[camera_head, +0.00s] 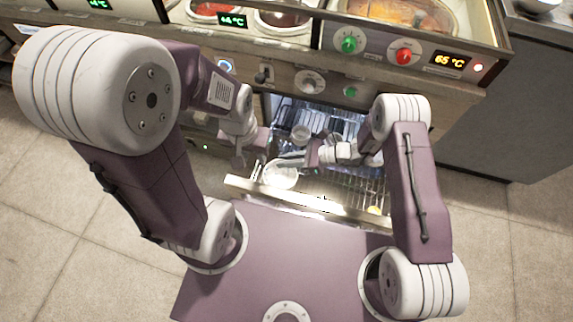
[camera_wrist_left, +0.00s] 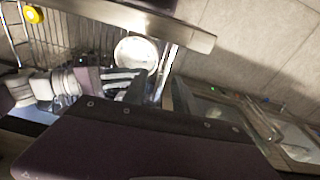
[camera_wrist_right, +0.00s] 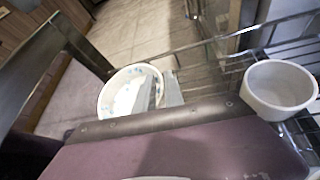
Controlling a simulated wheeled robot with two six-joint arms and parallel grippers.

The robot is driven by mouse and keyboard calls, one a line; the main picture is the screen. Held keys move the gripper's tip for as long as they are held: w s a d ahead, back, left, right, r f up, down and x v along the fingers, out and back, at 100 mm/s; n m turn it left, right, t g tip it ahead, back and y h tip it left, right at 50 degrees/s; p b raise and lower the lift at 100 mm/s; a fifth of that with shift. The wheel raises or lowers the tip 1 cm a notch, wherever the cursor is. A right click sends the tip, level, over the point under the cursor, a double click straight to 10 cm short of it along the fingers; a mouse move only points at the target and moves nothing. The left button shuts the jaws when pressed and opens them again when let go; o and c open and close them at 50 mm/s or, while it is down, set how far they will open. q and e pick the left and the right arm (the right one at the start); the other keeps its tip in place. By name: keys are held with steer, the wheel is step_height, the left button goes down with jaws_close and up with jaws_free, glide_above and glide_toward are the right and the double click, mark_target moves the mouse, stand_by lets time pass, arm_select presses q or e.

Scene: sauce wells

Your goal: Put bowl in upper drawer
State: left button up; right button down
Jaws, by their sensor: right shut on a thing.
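A white bowl (camera_head: 281,176) with a faint pattern is at the left front of the pulled-out wire drawer; its rim shows in the right wrist view (camera_wrist_right: 118,97) and it also appears in the left wrist view (camera_wrist_left: 136,52). My right gripper (camera_head: 288,161) is shut on the bowl's rim. My left gripper (camera_head: 240,163) is just left of the bowl, near the drawer's left front corner, and whether its jaws are open is unclear. The drawer's pale front bar (camera_head: 310,200) runs between my base and the bowl. I cannot tell whether the bowl touches the rack.
A second white bowl (camera_wrist_right: 280,88) stands in the wire rack, farther back (camera_head: 301,133). A yellow object (camera_head: 375,210) is at the drawer's right front, and also shows in the left wrist view (camera_wrist_left: 33,14). The counter with knobs (camera_head: 311,82) overhangs the drawer. Tiled floor is clear at the sides.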

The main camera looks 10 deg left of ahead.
steer(key=shift+f+b, duration=0.35)
steer(key=shift+f, duration=1.05)
steer(key=c, duration=1.4)
jaws_free()
arm_select(q)
steer(key=shift+f, duration=0.65)
arm_select(e)
steer(key=shift+r, duration=0.1)
